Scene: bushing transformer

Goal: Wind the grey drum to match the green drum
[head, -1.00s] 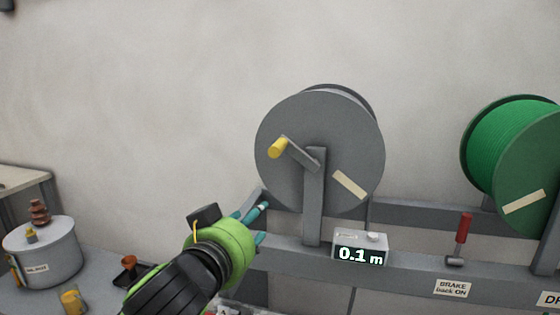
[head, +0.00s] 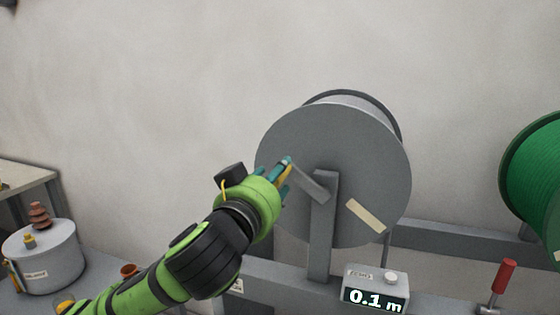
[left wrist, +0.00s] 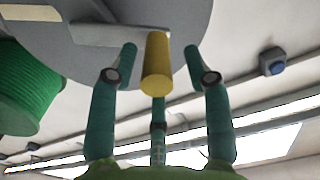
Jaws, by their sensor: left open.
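The grey drum (head: 340,135) stands on a grey post, with a crank arm (head: 311,183) and a tan strip on its face. My left gripper (head: 286,168) is at the crank's yellow handle, which it mostly covers in the head view. In the left wrist view the yellow handle (left wrist: 156,66) lies between the open teal fingers (left wrist: 160,75), with gaps at both sides. The green drum (head: 537,180) is cut off at the right edge. It also shows in the left wrist view (left wrist: 25,90). The counter box (head: 376,287) reads 0.1 m. My right gripper is not in view.
A red-handled lever (head: 503,280) stands on the grey frame at the lower right. A grey pot (head: 45,258) with a brown ribbed bushing stands on the bench at the left. The wall behind is bare.

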